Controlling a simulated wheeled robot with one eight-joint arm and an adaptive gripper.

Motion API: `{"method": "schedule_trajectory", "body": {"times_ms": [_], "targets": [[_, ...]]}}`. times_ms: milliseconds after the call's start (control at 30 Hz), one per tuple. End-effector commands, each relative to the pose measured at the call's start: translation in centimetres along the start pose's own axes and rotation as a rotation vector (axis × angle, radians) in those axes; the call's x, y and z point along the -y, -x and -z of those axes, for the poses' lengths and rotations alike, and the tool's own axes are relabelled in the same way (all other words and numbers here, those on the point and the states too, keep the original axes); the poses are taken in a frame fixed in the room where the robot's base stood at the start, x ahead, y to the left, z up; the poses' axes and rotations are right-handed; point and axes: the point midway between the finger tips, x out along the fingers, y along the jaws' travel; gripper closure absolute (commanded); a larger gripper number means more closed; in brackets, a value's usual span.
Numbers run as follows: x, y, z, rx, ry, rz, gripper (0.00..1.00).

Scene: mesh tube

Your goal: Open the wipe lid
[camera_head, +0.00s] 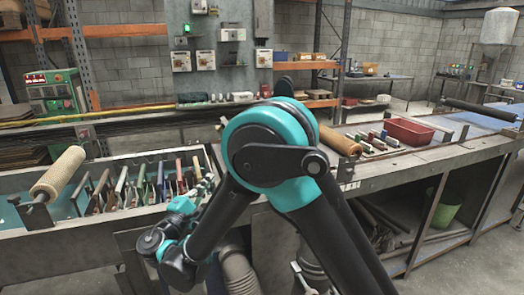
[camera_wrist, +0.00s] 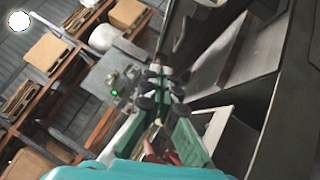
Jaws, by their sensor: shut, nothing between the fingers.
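I cannot make out a wipe container or its lid in either view. My gripper (camera_head: 207,183) is shut and empty, at the right end of a long trough holding a row of upright tools (camera_head: 135,187). In the wrist view my gripper (camera_wrist: 160,82) has its dark fingertips together, with the workshop seen tilted behind them. My own arm covers the middle of the head view and hides part of the bench.
A long workbench (camera_head: 440,155) runs to the right, bearing a red bin (camera_head: 409,131) and several small coloured items. A tan roller (camera_head: 58,173) sits at the trough's left end. A control panel (camera_head: 218,35) stands behind. A green bucket (camera_head: 445,208) is under the bench.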

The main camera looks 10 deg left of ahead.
Motion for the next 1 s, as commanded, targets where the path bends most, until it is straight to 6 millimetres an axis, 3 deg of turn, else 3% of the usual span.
{"method": "schedule_trajectory", "body": {"times_ms": [167,700,1000], "targets": [[-0.4,0.2,0.3,-0.018,0.001,-0.008,1.00],[-0.4,-9.6,0.3,-0.014,0.002,-0.006,1.00],[-0.5,-11.8,-2.1,-0.017,0.001,-0.007,1.00]]}}
